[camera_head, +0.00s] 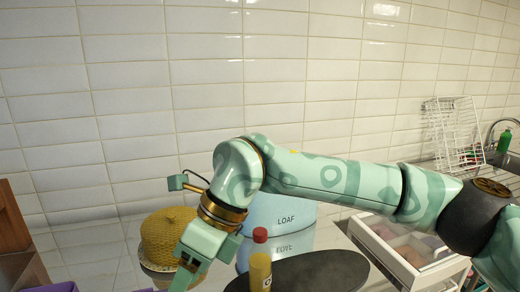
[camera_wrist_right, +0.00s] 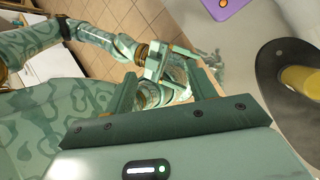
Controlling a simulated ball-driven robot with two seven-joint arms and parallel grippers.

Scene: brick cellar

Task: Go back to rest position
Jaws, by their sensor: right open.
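My right arm (camera_head: 330,180) comes in from the right in the head view and reaches across to the left, above the counter. Its gripper (camera_head: 190,265) points down at the lower middle left, in front of a woven yellow dome (camera_head: 168,232). In the right wrist view the two fingers of my right gripper (camera_wrist_right: 163,90) stand apart with nothing held between them. Beyond them, what looks like my left arm (camera_wrist_right: 85,32) reaches in from the upper left. Its gripper end (camera_wrist_right: 160,65) is partly hidden and its jaws are unclear. The left arm is not in the head view.
A yellow bottle with a red cap (camera_head: 260,270) stands at a dark oval board (camera_head: 325,275), close right of my right gripper. A pale blue LOAF bin (camera_head: 290,222) stands behind the arm. A white glass-topped case (camera_head: 405,252) and a white rack (camera_head: 455,130) are at right.

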